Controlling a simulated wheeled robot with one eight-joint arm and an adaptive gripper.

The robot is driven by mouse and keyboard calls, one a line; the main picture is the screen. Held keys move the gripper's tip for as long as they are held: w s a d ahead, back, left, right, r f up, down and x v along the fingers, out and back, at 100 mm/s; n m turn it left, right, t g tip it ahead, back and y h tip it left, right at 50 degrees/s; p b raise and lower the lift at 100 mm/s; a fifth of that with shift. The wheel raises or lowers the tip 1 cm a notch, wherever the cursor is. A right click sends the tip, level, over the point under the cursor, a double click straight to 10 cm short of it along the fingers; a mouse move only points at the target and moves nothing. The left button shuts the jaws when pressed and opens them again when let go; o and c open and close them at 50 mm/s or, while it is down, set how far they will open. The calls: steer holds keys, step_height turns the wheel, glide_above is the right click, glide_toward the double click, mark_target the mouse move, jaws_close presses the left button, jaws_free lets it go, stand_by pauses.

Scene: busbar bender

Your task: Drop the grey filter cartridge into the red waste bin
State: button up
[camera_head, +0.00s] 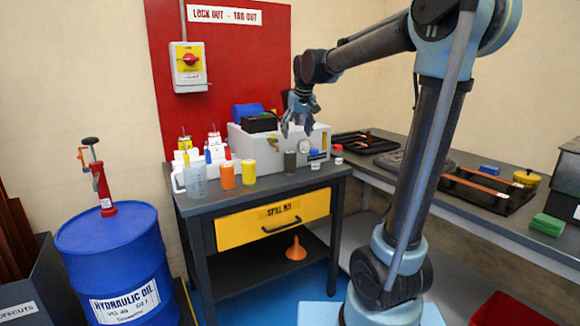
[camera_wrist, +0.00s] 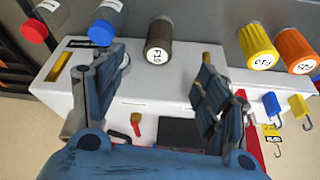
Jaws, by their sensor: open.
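The grey filter cartridge (camera_head: 290,161) is a short dark cylinder standing on the workbench in front of the light grey case. In the wrist view the cartridge (camera_wrist: 159,42) shows a pale round end with a label. My gripper (camera_head: 298,128) is open and empty, above the bench at the case and above the cartridge in the head view. In the wrist view the cartridge lies beyond and between the spread fingers of my gripper (camera_wrist: 160,78), apart from them. The red waste bin (camera_head: 510,310) is partly visible at the lower right edge; its inside is mostly cut off.
Beside the cartridge stand yellow (camera_head: 248,172) and orange (camera_head: 228,175) cylinders, a clear jug (camera_head: 195,180), a blue-capped bottle (camera_head: 315,160) and a red-capped bottle (camera_head: 338,154). The light grey case (camera_head: 262,147) is close behind. A blue drum (camera_head: 115,250) stands left.

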mark_target(291, 161)
steer(key=x, duration=1.6)
steer(key=shift+w+d+f, duration=0.1)
steer(key=shift+f, duration=0.05)
steer(key=c, duration=1.4)
steer(key=shift+c, duration=0.2)
